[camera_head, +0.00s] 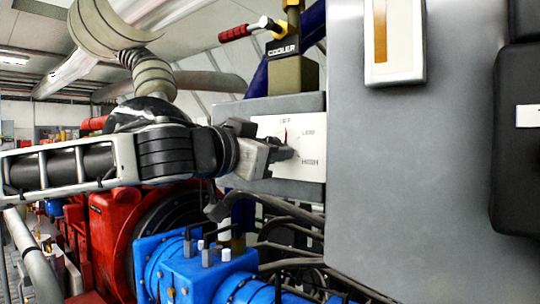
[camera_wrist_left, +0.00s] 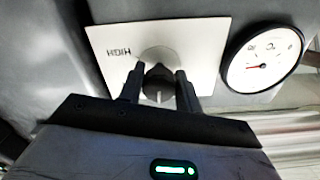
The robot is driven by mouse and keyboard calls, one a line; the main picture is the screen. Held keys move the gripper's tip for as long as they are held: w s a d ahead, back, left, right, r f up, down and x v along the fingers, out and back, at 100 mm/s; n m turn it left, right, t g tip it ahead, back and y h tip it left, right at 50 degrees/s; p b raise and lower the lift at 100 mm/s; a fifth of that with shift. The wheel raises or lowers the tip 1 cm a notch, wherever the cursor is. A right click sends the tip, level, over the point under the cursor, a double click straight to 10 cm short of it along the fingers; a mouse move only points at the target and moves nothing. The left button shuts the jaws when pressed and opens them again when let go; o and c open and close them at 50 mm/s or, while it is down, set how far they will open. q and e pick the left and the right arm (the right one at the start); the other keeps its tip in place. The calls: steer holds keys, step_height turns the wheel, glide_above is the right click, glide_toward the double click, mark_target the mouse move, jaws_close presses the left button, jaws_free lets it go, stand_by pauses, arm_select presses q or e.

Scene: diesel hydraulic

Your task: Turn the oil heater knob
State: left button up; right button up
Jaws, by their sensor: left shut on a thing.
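The oil heater knob (camera_wrist_left: 158,84) is a dark round knob with a light mark, on a white plate (camera_wrist_left: 205,45) marked HIGH. In the left wrist view it sits between the two fingers of my left gripper (camera_wrist_left: 160,88), which is shut on it. In the head view my left gripper (camera_head: 283,153) reaches from the left to the white plate (camera_head: 310,165), which has LOW and HIGH labels. The fingers hide most of the knob there. My right gripper is not in view.
A round white gauge (camera_wrist_left: 263,60) is beside the plate. A large grey cabinet (camera_head: 425,190) stands to the right. A COOLER valve with a red handle (camera_head: 234,33) is above. Blue machinery (camera_head: 190,268) and dark hoses (camera_head: 290,215) lie below my left arm.

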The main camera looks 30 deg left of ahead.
arm_select(q)
steer(key=shift+n, duration=0.6)
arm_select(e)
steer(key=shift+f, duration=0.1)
arm_select(q)
steer(key=o, duration=1)
steer(key=s+a+b, duration=0.1)
steer(key=s+b, duration=0.2)
steer(key=s, duration=1.3)
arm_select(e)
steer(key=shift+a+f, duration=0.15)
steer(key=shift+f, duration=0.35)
arm_select(q)
steer(key=shift+a, duration=0.1)
